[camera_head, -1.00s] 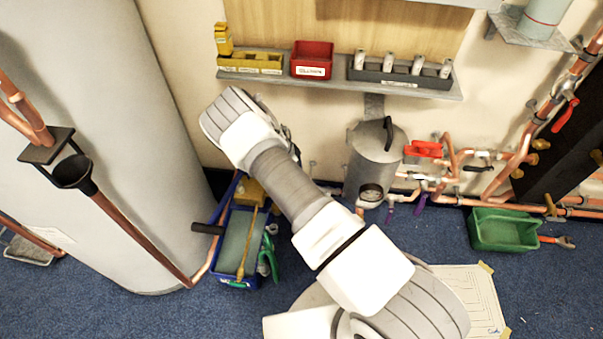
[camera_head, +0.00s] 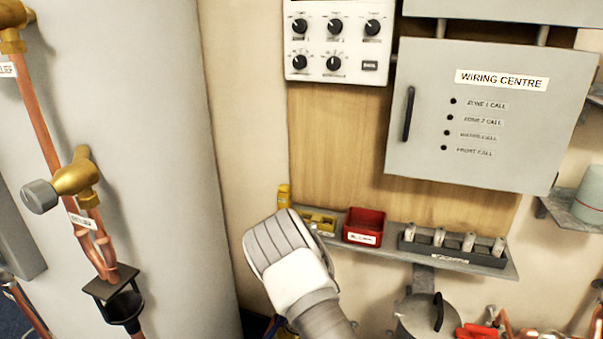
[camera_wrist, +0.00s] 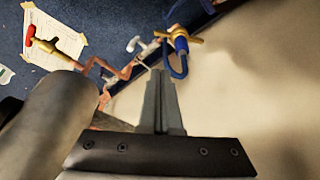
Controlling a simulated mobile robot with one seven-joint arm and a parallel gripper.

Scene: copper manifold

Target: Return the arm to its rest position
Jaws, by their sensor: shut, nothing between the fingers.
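My gripper (camera_wrist: 161,88) shows in the wrist view, its two grey fingers together with nothing between them. Beyond the fingers are a pale curved surface, pipework and blue floor; I cannot tell how far off they are. In the head view my arm (camera_head: 290,262) rises from the bottom edge in front of the wall, with a white and grey joint uppermost. My gripper is not visible there, and the lower arm is cut off by the frame.
A shelf (camera_head: 500,270) with a red bin (camera_head: 364,227) is right of my arm, below the wiring centre box (camera_head: 480,120). A large grey cylinder (camera_head: 150,150) stands left. The wrist view shows a brass valve (camera_wrist: 178,39) with a blue hose and a red-handled fitting (camera_wrist: 45,46).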

